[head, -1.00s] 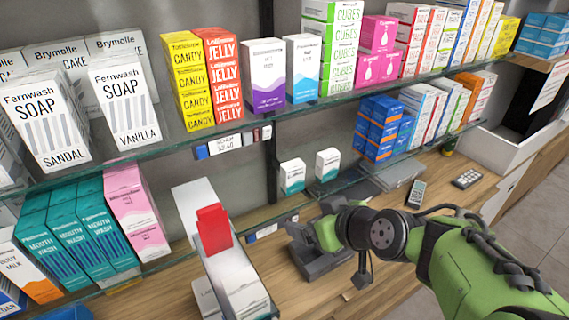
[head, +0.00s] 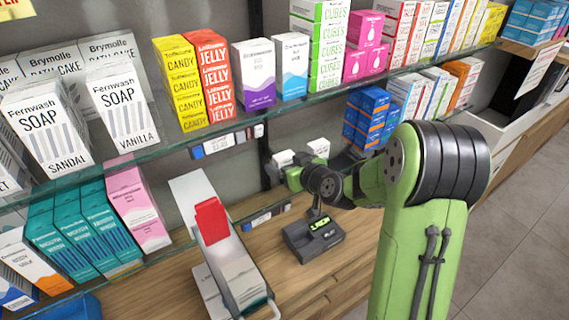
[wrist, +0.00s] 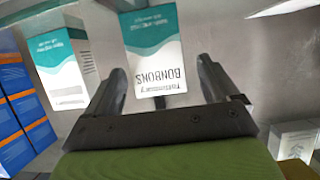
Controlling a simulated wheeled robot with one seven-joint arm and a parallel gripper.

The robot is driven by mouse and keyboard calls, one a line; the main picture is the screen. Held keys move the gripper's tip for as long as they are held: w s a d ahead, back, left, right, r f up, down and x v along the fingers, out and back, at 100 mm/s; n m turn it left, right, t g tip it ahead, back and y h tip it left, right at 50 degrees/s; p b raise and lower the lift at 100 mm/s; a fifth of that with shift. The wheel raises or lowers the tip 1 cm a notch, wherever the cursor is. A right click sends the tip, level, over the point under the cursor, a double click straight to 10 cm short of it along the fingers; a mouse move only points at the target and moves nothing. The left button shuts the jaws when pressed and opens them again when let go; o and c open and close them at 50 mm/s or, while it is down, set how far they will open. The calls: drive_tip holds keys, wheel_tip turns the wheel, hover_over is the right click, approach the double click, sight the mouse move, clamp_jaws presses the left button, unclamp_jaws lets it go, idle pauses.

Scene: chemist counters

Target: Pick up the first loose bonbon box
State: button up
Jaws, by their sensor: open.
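Two small white-and-teal bonbon boxes stand on the lower glass shelf. The left bonbon box (head: 283,157) and the right bonbon box (head: 318,147) show in the head view above my gripper (head: 280,178). In the wrist view, which looks upside down, a box lettered BONBONS (wrist: 155,50) lies between the two fingers of my gripper (wrist: 163,65). The fingers are apart, with a gap on each side of the box. The other bonbon box (wrist: 62,62) stands left of it there. My gripper hides the lower part of the left box in the head view.
Blue boxes (head: 370,117) are stacked right of the bonbon boxes; they also show in the wrist view (wrist: 18,100). The glass shelf above (head: 330,98) holds many cartons. A tilted white chute with a red block (head: 211,221) stands left. A dark terminal (head: 313,237) sits below on the wooden counter.

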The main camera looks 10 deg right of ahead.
drive_tip(key=shift+x, duration=1.25)
drive_tip(key=shift+s+d+r, duration=0.1)
drive_tip(key=shift+s, duration=0.05)
drive_tip(key=shift+c, duration=1)
drive_tip(key=c, duration=0.8)
drive_tip(key=shift+c, duration=0.2)
drive_tip(key=shift+r, duration=0.25)
wheel_tip(320, 180, up, 6)
drive_tip(key=shift+s+r, duration=0.15)
drive_tip(key=shift+r, duration=0.05)
drive_tip(key=s+d+b, duration=0.3)
drive_tip(key=s, duration=0.6)
drive_tip(key=s+d+b, duration=0.3)
drive_tip(key=s, duration=0.6)
drive_tip(key=shift+s, duration=0.35)
